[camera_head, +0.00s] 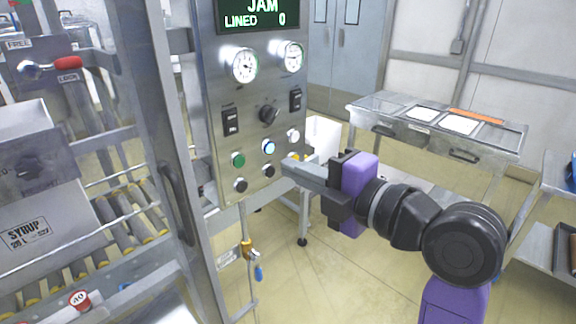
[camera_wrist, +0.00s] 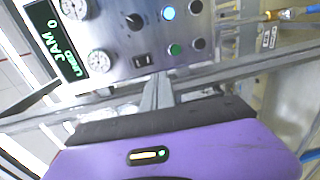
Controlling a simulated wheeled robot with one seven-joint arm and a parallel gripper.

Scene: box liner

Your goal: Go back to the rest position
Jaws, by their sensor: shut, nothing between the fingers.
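My gripper (camera_head: 290,166) is shut and empty, with its fingertips close to the lower right of the steel control panel (camera_head: 222,122) in the head view. Whether the tips touch the panel I cannot tell. In the wrist view the shut fingers (camera_wrist: 158,82) point toward the panel (camera_wrist: 120,22). The panel's display (camera_head: 258,14) reads JAM and LINED 0. A blue button (camera_head: 268,146) is lit, with a green button (camera_head: 238,159), a white button (camera_head: 293,135) and black buttons around it.
A framed machine with a roller conveyor (camera_head: 122,222) and a red-handled lever (camera_head: 66,64) stands at the left. A steel table (camera_head: 375,103) stands at the back right. A pipe with a blue-handled valve (camera_head: 258,272) hangs below the panel. The floor (camera_head: 335,285) in front is open.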

